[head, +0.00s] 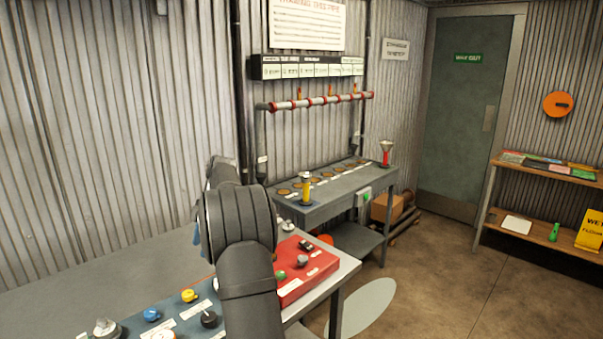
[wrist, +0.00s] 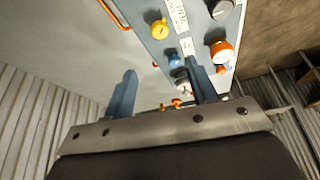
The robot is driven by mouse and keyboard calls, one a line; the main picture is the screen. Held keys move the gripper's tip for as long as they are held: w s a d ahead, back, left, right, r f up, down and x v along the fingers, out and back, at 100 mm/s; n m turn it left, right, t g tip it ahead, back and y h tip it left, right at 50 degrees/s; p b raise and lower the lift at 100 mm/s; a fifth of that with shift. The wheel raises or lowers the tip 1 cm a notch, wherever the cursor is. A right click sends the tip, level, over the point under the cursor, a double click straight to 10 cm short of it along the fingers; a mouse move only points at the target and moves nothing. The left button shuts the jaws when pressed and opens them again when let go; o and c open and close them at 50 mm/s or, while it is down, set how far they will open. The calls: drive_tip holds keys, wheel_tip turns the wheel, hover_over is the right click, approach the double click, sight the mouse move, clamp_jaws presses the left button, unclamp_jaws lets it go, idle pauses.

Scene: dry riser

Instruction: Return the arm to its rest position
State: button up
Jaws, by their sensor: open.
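My gripper (wrist: 162,88) shows in the wrist view as two blue fingers set wide apart. It is open, with nothing held between the fingers. Beyond the fingers is a blue-grey control panel (wrist: 178,30) with a yellow knob (wrist: 159,26), a blue knob (wrist: 171,58) and an orange knob (wrist: 222,50). The fingertips appear apart from the knobs, though the right finger overlaps the panel in the picture. In the head view my dark grey arm rises over the front bench, and my gripper is mostly hidden behind it.
The front bench (head: 75,264) carries a red panel (head: 299,287) right of my arm. A grey side table (head: 350,185) with a yellow-bodied tool (head: 306,190) stands against the corrugated wall. A shelf (head: 535,168) stands at the right. The floor (head: 440,275) between is clear.

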sight(188, 293)
drive_tip(key=x, duration=1.5)
drive_tip(key=shift+f, duration=0.2)
drive_tip(key=shift+r+m+t, duration=0.2)
drive_tip(key=shift+m+t, duration=0.1)
drive_tip(key=shift+m, duration=0.3)
drive_tip(key=shift+d+m, duration=0.1)
drive_tip(key=shift+m, duration=0.3)
drive_tip(key=m+t, duration=0.1)
drive_tip(key=m, duration=0.1)
drive_tip(key=m+t, duration=0.1)
drive_tip(key=m, duration=0.1)
drive_tip(key=m+y, duration=0.1)
drive_tip(key=m, duration=0.1)
drive_tip(key=shift+s+m+t, duration=0.25)
drive_tip(key=shift+m+t, duration=0.15)
drive_tip(key=m+t, duration=0.1)
drive_tip(key=m, duration=0.3)
drive_tip(key=shift+s+h, duration=0.1)
drive_tip(key=shift+h, duration=0.2)
drive_tip(key=shift+s+m+t+h, duration=0.1)
drive_tip(key=shift+m+t+h, duration=0.25)
drive_tip(key=shift+m, duration=0.7)
drive_tip(key=shift+m+t+h, duration=0.15)
drive_tip(key=shift+m+t, duration=0.3)
drive_tip(key=shift+m, duration=0.6)
